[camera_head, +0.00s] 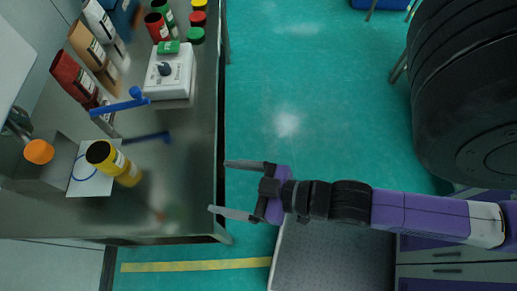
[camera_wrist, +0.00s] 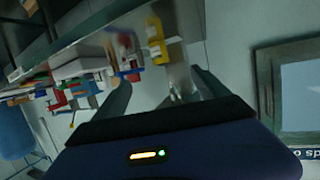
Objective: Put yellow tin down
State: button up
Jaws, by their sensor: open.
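The yellow tin (camera_head: 113,162) has a black top and stands on the steel bench at the lower left of the head view. My gripper (camera_head: 221,187) is open and empty at the bench's right edge, well to the right of the tin. Its two spread fingers also show in the wrist view (camera_wrist: 160,88).
Red tins (camera_head: 69,71), a white scale (camera_head: 173,76) with a small green box (camera_head: 168,47), and a blue-handled tool (camera_head: 120,104) are on the bench (camera_head: 190,180). An orange-topped item (camera_head: 39,151) is at left. Bare bench lies between the tin and my gripper. Large black tires (camera_head: 465,90) stand at right.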

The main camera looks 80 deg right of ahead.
jog(key=s+r, duration=0.4)
jog(key=s, duration=0.3)
jog(key=shift+d+r, duration=0.3)
jog(key=shift+d, duration=0.15)
jog(key=shift+s, duration=0.1)
